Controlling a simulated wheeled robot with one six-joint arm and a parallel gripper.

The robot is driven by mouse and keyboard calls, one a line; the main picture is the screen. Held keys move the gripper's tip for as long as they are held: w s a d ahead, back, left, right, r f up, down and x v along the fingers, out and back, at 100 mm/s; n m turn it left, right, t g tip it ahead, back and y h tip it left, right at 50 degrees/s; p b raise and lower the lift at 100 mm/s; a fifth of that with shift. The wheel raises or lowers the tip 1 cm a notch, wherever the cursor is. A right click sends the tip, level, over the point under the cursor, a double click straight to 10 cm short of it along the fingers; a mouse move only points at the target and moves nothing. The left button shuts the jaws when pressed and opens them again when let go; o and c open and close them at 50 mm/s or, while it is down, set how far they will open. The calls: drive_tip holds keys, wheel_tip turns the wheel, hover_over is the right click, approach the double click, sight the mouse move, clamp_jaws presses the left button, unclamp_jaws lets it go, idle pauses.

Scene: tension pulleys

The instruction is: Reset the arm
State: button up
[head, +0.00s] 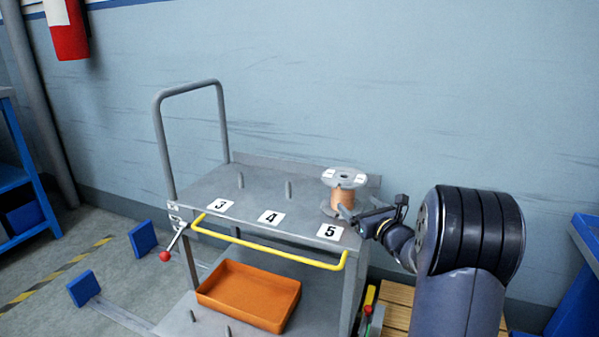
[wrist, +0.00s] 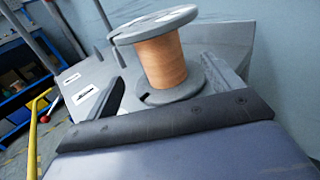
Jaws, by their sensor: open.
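My arm reaches in from the right in the head view. My gripper (head: 354,219) is at the right end of the cart's top shelf, close by the copper wire spool (head: 342,195). The spool stands upright behind the label 5, with grey flanges and copper winding. In the wrist view the spool (wrist: 166,58) stands just beyond my gripper (wrist: 172,92), with a finger to each side of its lower flange. The fingers are apart. Whether they touch the spool I cannot tell.
The grey cart (head: 265,187) carries labels 3, 4 and 5 and two bare pegs. A yellow bar (head: 265,246) runs along its front. An orange tray (head: 250,293) sits on the lower shelf. A wall stands behind. Blue furniture (head: 573,285) is at the right.

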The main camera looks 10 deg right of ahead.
drive_tip(key=w, duration=0.3)
drive_tip(key=w+a+b, duration=0.1)
drive_tip(key=w, duration=0.2)
drive_tip(key=w+a+b, duration=0.1)
drive_tip(key=w, duration=0.2)
drive_tip(key=shift+w, duration=0.25)
drive_tip(key=shift+w+b, duration=0.3)
drive_tip(key=shift+w, duration=0.3)
drive_tip(key=shift+r, duration=0.1)
drive_tip(key=shift+s+a, duration=0.1)
